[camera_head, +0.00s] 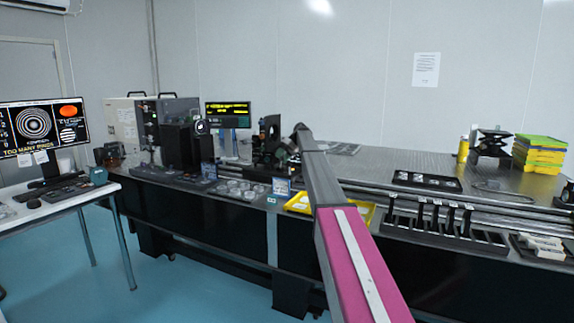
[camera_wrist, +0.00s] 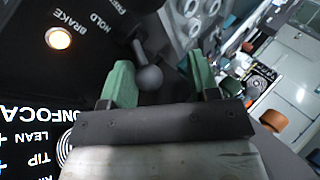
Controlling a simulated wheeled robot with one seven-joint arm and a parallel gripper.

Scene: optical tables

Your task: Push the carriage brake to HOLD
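The brake lever with its dark ball knob (camera_wrist: 150,79) shows in the wrist view, its stem running up from the knob toward a black panel. The panel has the printed words BRAKE, HOLD (camera_wrist: 101,23) and FREE. I cannot tell which mark the lever points to. My gripper (camera_wrist: 161,77) is open, one green finger on each side of the knob, with a visible gap to the right finger. Contact on the left is unclear. In the head view my gripper (camera_head: 284,153) is beside the dark optical stage (camera_head: 268,135); the lever is too small to make out there.
In the head view, yellow trays (camera_head: 299,203) and clear dishes (camera_head: 240,189) lie near the table's front edge. A small display (camera_head: 228,110) stands behind. The floor in front is clear.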

